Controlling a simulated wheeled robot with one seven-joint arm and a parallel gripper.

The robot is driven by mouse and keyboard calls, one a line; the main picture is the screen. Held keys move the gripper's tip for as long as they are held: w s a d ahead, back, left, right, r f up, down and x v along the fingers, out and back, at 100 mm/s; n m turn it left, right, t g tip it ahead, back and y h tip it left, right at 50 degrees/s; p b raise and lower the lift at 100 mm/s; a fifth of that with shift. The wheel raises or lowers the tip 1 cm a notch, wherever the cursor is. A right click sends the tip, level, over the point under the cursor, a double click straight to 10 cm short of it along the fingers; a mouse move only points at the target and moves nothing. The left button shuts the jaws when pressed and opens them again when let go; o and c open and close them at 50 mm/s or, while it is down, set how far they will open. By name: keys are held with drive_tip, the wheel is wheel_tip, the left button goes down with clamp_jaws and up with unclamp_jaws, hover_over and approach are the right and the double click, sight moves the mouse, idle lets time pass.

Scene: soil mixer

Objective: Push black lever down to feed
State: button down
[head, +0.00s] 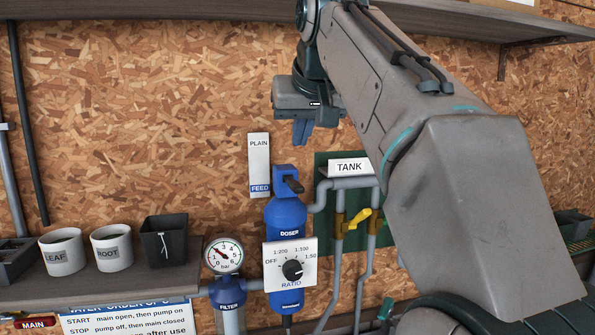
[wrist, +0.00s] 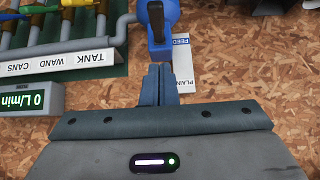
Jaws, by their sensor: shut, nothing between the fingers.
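The black lever (head: 293,186) sits at the top of the blue doser (head: 287,217), beside a white strip label (head: 259,165) reading PLAIN at its top and FEED on blue at its bottom. The lever sticks out from the blue head, level with the FEED end. My gripper (head: 301,140) is shut and empty, above the lever and apart from it. In the wrist view, which is upside down, the closed fingertips (wrist: 157,70) point at the blue doser head, and the lever (wrist: 156,22) shows beyond them. The gap in depth is hard to tell.
Right of the doser are grey pipes, a yellow valve handle (head: 358,219) and a TANK sign (head: 349,168). Below are a ratio dial (head: 292,268) and a pressure gauge (head: 224,255). Pots (head: 62,251) stand on the left shelf. Bare board surrounds the label.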

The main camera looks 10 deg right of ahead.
hover_over(295, 182)
drive_tip(key=s, duration=0.2)
wheel_tip(295, 182, down, 5)
drive_tip(key=shift+f, duration=0.1)
drive_tip(key=shift+s+f, duration=0.3)
drive_tip(key=shift+f, duration=0.2)
drive_tip(key=shift+w+f, duration=0.1)
drive_tip(key=shift+f, duration=0.4)
drive_tip(key=shift+f, duration=0.15)
